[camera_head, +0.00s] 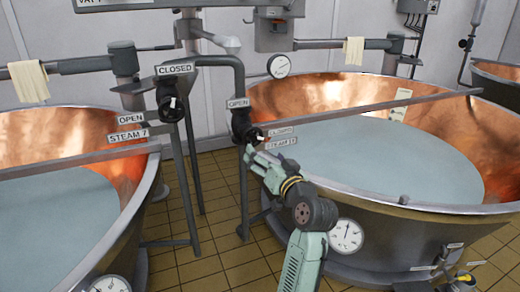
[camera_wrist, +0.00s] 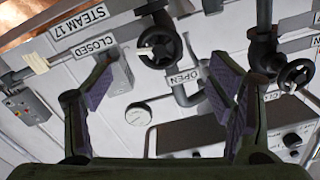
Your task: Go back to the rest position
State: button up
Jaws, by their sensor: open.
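My gripper (camera_head: 250,157) is open in the head view, just below and in front of the black steam valve (camera_head: 254,134) on the pipe between the two vats. In the wrist view my gripper (camera_wrist: 163,62) shows two spread fingers with ribbed pads and nothing between them. The black valve (camera_wrist: 158,47) shows beyond the fingertips, apart from them as far as I can tell. An OPEN label (camera_wrist: 187,79) and a CLOSED label (camera_wrist: 95,49) are near it.
A copper vat (camera_head: 325,95) of pale liquid stands right, close to my arm; another vat (camera_head: 40,125) stands left. A second valve (camera_head: 170,105) is on the left pipe. A gauge (camera_head: 346,236) sits on the right vat's side. Tiled floor (camera_head: 205,270) is clear between the vats.

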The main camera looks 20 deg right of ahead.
jog(key=shift+s, duration=0.65)
